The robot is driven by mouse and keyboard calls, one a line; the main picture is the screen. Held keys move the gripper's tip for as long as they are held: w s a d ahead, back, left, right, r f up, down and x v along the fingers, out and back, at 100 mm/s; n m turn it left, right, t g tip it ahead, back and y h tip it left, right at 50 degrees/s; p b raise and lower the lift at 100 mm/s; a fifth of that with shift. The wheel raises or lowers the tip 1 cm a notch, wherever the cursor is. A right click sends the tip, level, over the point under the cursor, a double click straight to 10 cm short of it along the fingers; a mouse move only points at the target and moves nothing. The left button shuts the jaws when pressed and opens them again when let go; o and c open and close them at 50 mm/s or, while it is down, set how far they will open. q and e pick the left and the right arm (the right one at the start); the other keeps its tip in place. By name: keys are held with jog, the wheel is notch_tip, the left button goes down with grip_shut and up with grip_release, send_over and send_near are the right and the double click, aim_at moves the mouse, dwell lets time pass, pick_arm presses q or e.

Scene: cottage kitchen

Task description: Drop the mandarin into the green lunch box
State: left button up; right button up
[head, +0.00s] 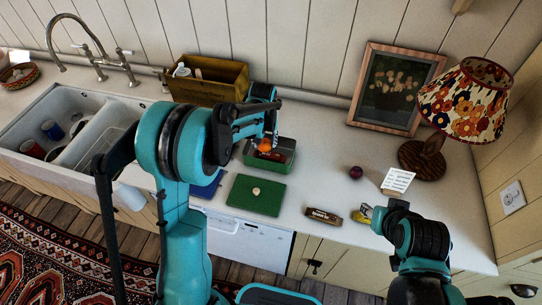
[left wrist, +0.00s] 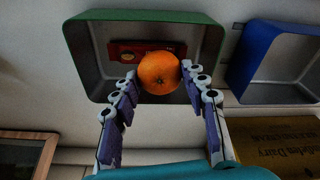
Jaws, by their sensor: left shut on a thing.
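The mandarin (head: 265,145) is held between the fingers of my left gripper (head: 268,133). In the left wrist view the orange mandarin (left wrist: 158,72) sits between the purple-padded fingertips, in front of the opening of the green lunch box (left wrist: 140,17). The green lunch box (head: 288,159) stands on the counter under the gripper in the head view. A red-wrapped bar (left wrist: 124,50) lies inside it.
A blue box (left wrist: 285,65) stands beside the green one. A green board (head: 245,203) with a small pale item lies in front. A dark bar (head: 323,215), a yellow packet (head: 361,217), a purple ball-shaped item (head: 355,172), a lamp (head: 432,157) and a wooden crate (head: 205,92) stand around.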

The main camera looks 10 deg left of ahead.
pick_arm(q)
jog(key=o, duration=1.2)
jog(key=shift+o, duration=0.2)
jog(key=shift+r, duration=0.15)
notch_tip(320, 180, up, 12)
jog(key=s, duration=0.1)
jog(key=shift+s+d, duration=0.2)
jog(key=shift+s, duration=0.2)
jog(key=shift+f, duration=0.2)
jog(key=s+f+m+t+b, duration=0.1)
jog(key=s+f+b, duration=0.3)
jog(key=s, duration=0.8)
jog(key=s+f+m+t+b, duration=0.1)
jog(key=s+f+t+b, duration=0.3)
jog(key=s, duration=0.7)
jog(key=shift+s+a+f+m+b, duration=0.3)
jog(key=shift+s+a+f+b, duration=0.1)
jog(key=shift+b, duration=0.5)
